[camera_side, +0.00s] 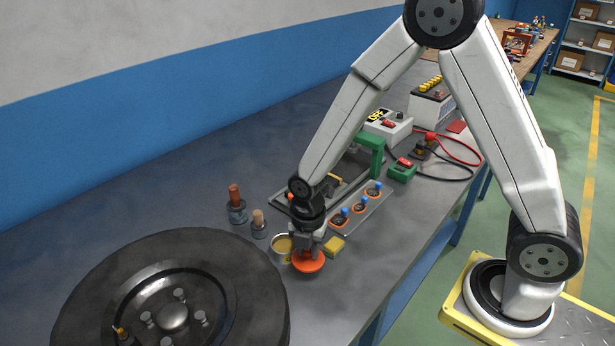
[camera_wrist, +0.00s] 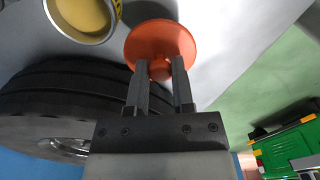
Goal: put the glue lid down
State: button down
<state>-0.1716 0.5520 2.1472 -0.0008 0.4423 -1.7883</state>
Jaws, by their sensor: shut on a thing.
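The glue lid (camera_side: 308,263) is an orange disc with a small knob. My gripper (camera_side: 304,248) is shut on it, and the lid is at or just above the grey workbench; I cannot tell whether it touches. In the wrist view the lid (camera_wrist: 161,41) is between the two fingertips of my gripper (camera_wrist: 160,68), held by its knob. The glue tin (camera_side: 283,248) is open and stands just left of the lid, with yellowish glue inside. In the wrist view the tin (camera_wrist: 84,15) is at the top left, apart from the lid.
A large black tyre (camera_side: 75,285) lies at the front left. A yellow block (camera_side: 334,245) is close right of the lid. Two brown-topped bottles (camera_side: 236,205) (camera_side: 258,223) stand behind the tin. A tray with blue-topped pieces (camera_side: 362,205) lies farther back. Bench in front of the lid is clear.

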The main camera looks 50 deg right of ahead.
aim_at(308, 261)
jog(key=shift+f, duration=0.55)
jog(key=shift+f, duration=0.15)
jog(key=shift+f, duration=1.65)
jog(key=shift+f, duration=0.15)
jog(key=shift+c, duration=2.4)
grip_release()
jog(key=shift+r, duration=6.2)
